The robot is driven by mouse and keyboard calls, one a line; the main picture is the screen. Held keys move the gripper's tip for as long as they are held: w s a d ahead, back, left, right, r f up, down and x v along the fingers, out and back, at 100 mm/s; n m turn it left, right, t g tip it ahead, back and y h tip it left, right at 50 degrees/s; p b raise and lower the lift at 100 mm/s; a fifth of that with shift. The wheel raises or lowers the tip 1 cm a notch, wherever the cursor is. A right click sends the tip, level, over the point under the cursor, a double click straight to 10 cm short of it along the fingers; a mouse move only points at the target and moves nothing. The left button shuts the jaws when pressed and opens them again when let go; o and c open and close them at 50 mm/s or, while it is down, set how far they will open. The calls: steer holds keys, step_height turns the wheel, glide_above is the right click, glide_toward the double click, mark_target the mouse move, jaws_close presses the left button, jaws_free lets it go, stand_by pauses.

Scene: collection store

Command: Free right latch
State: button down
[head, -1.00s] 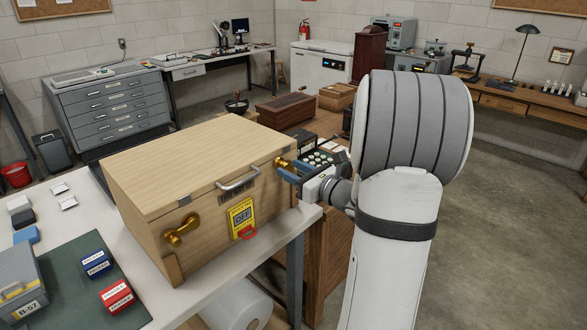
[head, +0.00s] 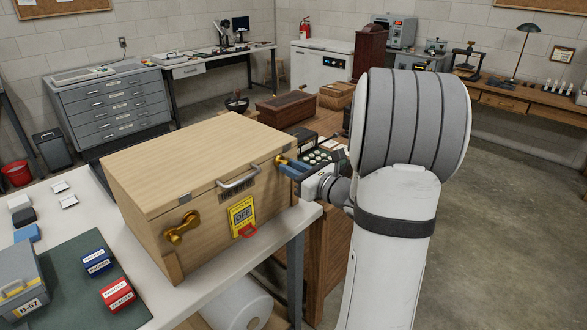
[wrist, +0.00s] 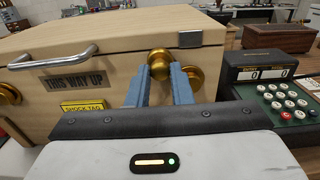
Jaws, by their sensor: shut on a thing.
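The wooden case (head: 205,190) stands on the white table with its lid down. Its brass left latch (head: 181,231) is on the front face at the left. The brass right latch (head: 281,160) is on the front face near the right edge, and it also shows in the wrist view (wrist: 159,58). My gripper (head: 288,167) reaches in from the right. In the wrist view its two blue fingers (wrist: 160,75) are shut on the knob end of the right latch. The latch's round base (wrist: 194,77) shows to the right of the knob. The fingers hide the part between.
A metal handle (head: 238,178) and a yellow tag (head: 242,217) are on the case front. A keypad machine (wrist: 270,80) stands close on the right. A grey box (head: 22,290) and small blue and red boxes (head: 116,293) lie at the left.

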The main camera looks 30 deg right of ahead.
steer(key=shift+f, duration=0.1)
steer(key=n+b, duration=0.1)
steer(key=b, duration=0.1)
steer(key=f+n+b, duration=0.1)
steer(key=b, duration=0.2)
steer(key=a+f+n+b, duration=0.1)
steer(key=b, duration=0.2)
steer(key=shift+s+f+n, duration=0.1)
steer(key=shift+s+n, duration=0.05)
steer(key=shift+n, duration=0.25)
steer(key=n+b, duration=0.1)
steer(key=b, duration=0.2)
steer(key=f+n+b, duration=0.1)
steer(key=n+b, duration=0.1)
steer(key=b, duration=0.1)
steer(key=shift+a+b, duration=0.15)
steer(key=shift+b, duration=0.15)
steer(key=n+b, duration=0.2)
steer(key=b, duration=0.1)
steer(key=shift+s+f+b, duration=0.1)
steer(key=shift+f+b, duration=0.1)
steer(key=shift+b, duration=0.1)
steer(key=c, duration=1.3)
jaws_free()
